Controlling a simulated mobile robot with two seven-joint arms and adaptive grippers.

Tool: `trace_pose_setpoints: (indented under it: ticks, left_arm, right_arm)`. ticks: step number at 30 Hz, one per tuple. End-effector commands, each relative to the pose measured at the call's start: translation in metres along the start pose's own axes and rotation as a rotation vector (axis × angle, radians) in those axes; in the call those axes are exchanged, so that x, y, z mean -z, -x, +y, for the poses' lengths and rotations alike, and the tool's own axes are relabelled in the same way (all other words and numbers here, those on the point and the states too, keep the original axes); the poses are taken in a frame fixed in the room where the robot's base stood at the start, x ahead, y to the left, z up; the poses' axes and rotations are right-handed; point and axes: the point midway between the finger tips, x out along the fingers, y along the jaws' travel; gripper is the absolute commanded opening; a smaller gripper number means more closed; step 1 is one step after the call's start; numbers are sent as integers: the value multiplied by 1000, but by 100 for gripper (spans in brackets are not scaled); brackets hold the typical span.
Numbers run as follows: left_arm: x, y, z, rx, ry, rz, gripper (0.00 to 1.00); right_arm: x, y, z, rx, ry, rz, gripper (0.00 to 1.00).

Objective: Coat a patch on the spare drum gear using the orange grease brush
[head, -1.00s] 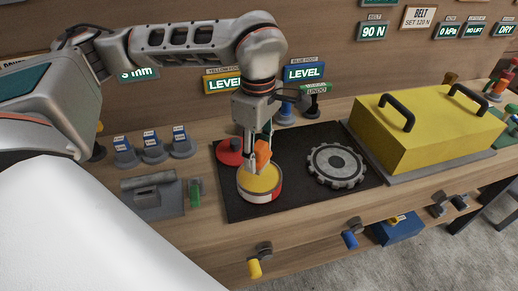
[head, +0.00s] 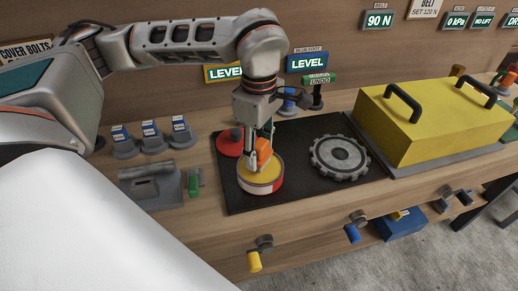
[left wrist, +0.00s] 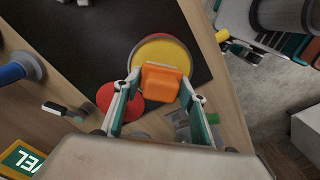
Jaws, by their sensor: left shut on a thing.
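The spare drum gear (head: 340,158), a dark grey toothed ring, lies flat on the black mat (head: 292,148). A round tin (head: 262,182) with a yellow top and a red and white side stands left of it on the mat. My left gripper (head: 257,155) points down over the tin, shut on the orange grease brush (head: 264,146). In the left wrist view the brush's orange block (left wrist: 161,82) sits between the fingers, over the yellow surface (left wrist: 160,52). The bristles are hidden, so I cannot tell whether they touch it. My right gripper is out of view.
The yellow handled cover (head: 430,120) stands right of the gear. Small blue-labelled stands (head: 150,136) and a grey block (head: 150,186) are at left. Coloured knobs (head: 254,262) line the bench front.

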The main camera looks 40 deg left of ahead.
Motion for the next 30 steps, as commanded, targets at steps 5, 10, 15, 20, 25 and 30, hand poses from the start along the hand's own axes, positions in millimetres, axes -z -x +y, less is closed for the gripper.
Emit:
trace_pose_setpoints:
  ticks: [5,10,15,20,25,30]
  left_arm:
    - [0,-1,0,0,0,0,24]
    - [0,-3,0,0,0,0,24]
    - [0,-5,0,0,0,0,24]
    - [0,-7,0,0,0,0,24]
    - [0,-8,0,0,0,0,24]
    - [0,-10,0,0,0,0,24]
  right_arm:
    - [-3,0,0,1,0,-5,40]
    - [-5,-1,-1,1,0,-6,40]
    - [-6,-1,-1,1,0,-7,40]
    - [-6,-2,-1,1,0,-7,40]
    - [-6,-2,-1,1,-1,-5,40]
    - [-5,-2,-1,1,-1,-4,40]
